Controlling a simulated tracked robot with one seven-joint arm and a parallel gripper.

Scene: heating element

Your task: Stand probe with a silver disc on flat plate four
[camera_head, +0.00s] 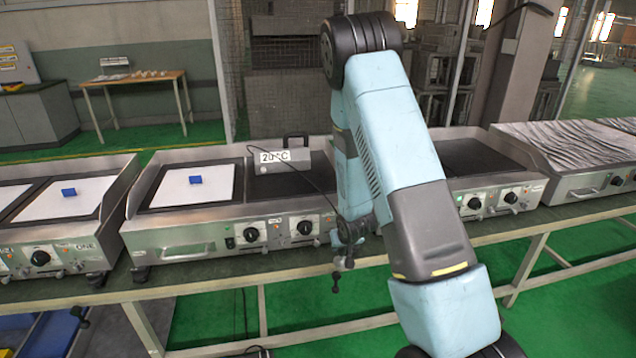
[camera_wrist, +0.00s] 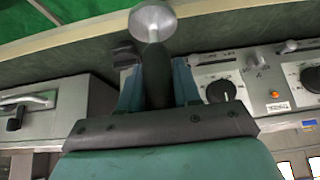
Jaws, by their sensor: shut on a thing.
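My gripper is shut on a probe (camera_wrist: 156,75) with a dark handle and a round silver disc (camera_wrist: 153,20) at its end. The handle stands between the two fingers in the wrist view, the disc beyond the fingertips. In the head view my gripper (camera_head: 346,240) is near the front panel of the middle cooking units, partly hidden by my arm. A meter box (camera_head: 283,156) reading 20 °C sits on a dark plate, with a thin cable running toward my gripper. A dark flat plate (camera_head: 475,158) shows right of my arm; I cannot read which plate is four.
Knobs (camera_head: 252,234) and raised metal sides edge the units. The bench (camera_head: 230,282) runs along the front.

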